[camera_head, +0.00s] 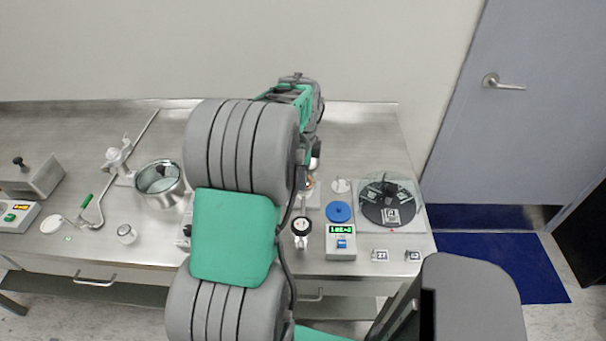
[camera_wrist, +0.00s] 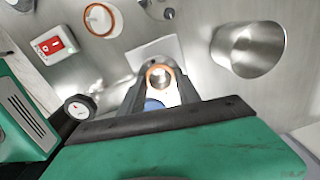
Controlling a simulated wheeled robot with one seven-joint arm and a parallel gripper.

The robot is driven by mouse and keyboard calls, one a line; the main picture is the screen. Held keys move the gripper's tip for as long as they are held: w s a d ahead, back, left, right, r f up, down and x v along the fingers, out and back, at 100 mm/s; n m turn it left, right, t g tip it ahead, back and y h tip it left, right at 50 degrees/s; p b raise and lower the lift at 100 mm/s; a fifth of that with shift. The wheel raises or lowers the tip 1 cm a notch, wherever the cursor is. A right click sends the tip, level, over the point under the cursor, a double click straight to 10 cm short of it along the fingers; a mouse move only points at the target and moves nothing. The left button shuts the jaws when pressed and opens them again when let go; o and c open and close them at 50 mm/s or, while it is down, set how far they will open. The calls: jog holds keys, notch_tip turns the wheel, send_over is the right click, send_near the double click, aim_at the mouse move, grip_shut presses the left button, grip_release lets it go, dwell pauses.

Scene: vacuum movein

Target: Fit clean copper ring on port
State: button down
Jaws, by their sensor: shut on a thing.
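My gripper (camera_wrist: 161,82) is shut on a copper ring (camera_wrist: 152,70), which shows as an orange-brown circle between the fingertips in the wrist view. A bright metal round shape, likely the port (camera_wrist: 160,82), shows inside the ring. I cannot tell whether the ring sits on it or hangs above it. A pale square plate (camera_wrist: 165,47) lies beneath. In the head view a bit of copper colour (camera_head: 309,184) shows just right of my arm, which hides most of the gripper and port.
A round gauge (camera_head: 302,226), a blue disc (camera_head: 339,211) and a readout box (camera_head: 341,241) stand close by. A steel pot (camera_head: 160,181) is left of my arm. In the wrist view are a steel cup (camera_wrist: 248,50), a red switch box (camera_wrist: 53,46) and an orange-rimmed disc (camera_wrist: 100,18).

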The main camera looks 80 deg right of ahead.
jog(key=shift+f, duration=0.1)
jog(key=c, duration=0.8)
grip_release()
jog(key=shift+a+f, duration=0.1)
jog(key=shift+f, duration=0.05)
jog(key=shift+o, duration=0.2)
notch_tip(320, 180, up, 8)
jog(key=b, duration=0.1)
